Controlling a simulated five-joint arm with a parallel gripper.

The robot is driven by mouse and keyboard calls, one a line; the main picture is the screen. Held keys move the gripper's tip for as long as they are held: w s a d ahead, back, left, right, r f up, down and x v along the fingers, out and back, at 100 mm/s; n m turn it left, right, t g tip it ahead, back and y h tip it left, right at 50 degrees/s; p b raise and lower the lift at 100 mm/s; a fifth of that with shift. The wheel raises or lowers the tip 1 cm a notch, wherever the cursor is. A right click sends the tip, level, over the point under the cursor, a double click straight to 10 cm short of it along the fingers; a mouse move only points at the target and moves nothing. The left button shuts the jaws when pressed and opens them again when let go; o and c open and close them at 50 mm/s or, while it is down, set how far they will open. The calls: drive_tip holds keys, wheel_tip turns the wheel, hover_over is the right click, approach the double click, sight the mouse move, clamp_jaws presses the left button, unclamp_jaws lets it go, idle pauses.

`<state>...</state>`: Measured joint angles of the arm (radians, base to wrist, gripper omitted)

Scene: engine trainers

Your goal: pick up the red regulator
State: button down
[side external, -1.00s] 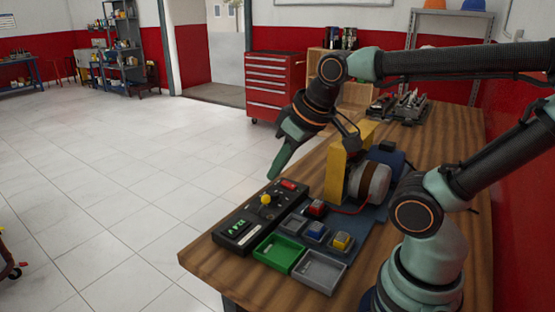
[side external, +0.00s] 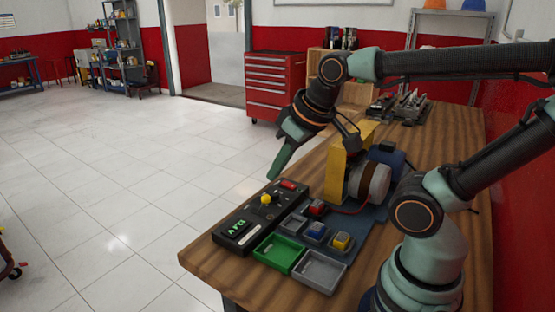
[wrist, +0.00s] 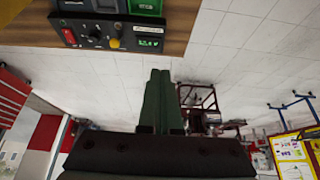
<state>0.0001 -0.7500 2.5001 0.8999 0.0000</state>
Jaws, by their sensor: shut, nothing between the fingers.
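The red regulator (side external: 317,208) is a small red block at the back end of a short row of grey holders, beside the yellow engine trainer (side external: 350,160). A red wire runs from near it toward the trainer's grey motor. My gripper (side external: 274,176) is shut and empty. It points down above the far left end of the black control panel (side external: 262,215), apart from the regulator. In the wrist view my shut green fingers (wrist: 161,75) point toward the floor beyond the bench edge, and the panel shows at the top. I cannot make out the regulator there.
A blue block (side external: 315,231) and a yellow block (side external: 341,241) sit in the grey holders. A green tray (side external: 280,255) and a grey tray (side external: 320,270) lie at the bench's front. The yellow trainer stands close to the regulator. Bare wood lies at the front left corner.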

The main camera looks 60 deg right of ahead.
idle(0.4)
drive_tip(key=shift+c, duration=2.2)
unclamp_jaws()
drive_tip(key=m+g, duration=0.6)
drive_tip(key=m, duration=1.2)
hover_over(317, 204)
wheel_tip(317, 204, down, 10)
drive_tip(key=f, duration=0.6)
drive_tip(key=shift+w+a+f, duration=0.1)
drive_tip(key=shift+w+f, duration=0.1)
drive_tip(key=shift+f, duration=0.1)
drive_tip(key=shift+s+d+f, duration=0.1)
drive_tip(key=shift+f, duration=1.25)
drive_tip(key=shift+s+d+f, duration=0.1)
drive_tip(key=shift+f, duration=1.25)
